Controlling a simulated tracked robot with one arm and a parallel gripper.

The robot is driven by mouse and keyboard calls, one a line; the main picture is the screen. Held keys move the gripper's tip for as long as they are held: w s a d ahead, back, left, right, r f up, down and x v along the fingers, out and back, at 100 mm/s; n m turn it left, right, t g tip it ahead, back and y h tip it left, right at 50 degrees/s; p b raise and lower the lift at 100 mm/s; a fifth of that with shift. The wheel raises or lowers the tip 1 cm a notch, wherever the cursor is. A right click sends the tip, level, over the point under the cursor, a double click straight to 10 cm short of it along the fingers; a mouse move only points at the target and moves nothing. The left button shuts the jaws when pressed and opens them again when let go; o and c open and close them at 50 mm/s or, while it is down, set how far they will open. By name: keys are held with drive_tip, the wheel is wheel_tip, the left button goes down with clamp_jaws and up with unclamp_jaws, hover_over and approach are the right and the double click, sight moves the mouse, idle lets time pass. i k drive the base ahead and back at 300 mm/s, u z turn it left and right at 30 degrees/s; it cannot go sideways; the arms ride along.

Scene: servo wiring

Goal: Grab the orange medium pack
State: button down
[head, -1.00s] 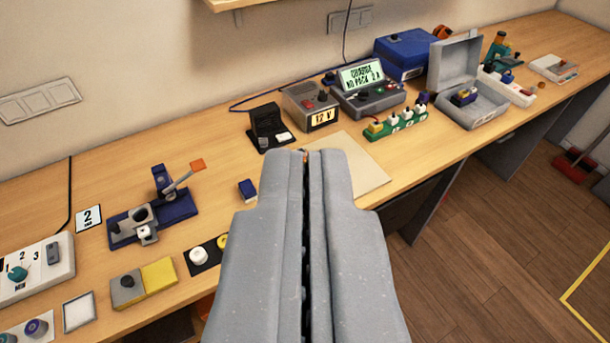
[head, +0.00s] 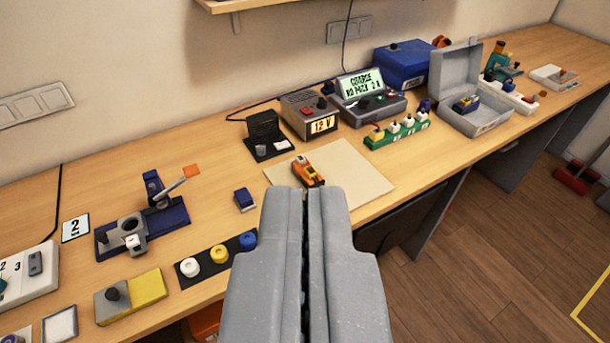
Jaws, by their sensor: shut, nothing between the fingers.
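An orange pack (head: 307,171) with dark parts lies on a pale square mat (head: 361,183) on the wooden bench. Its near end comes close to my gripper tips in the picture. My gripper (head: 305,193) is shut and empty, with its two grey fingers side by side, pointing at the mat from the front. I cannot tell the gap in depth between the tips and the pack.
A small blue block (head: 244,200) stands left of the mat. Behind are a 12 V box (head: 309,115), a charger with a screen (head: 366,97) and a green strip of plugs (head: 397,131). An open grey case (head: 474,118) stands right. White, yellow and blue knobs (head: 219,254) sit front left.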

sight(308, 173)
drive_tip(key=z, duration=2.65)
drive_tip(key=k, duration=0.35)
drive_tip(key=u, duration=2.35)
drive_tip(key=i, duration=1)
drive_tip(key=u, duration=0.1)
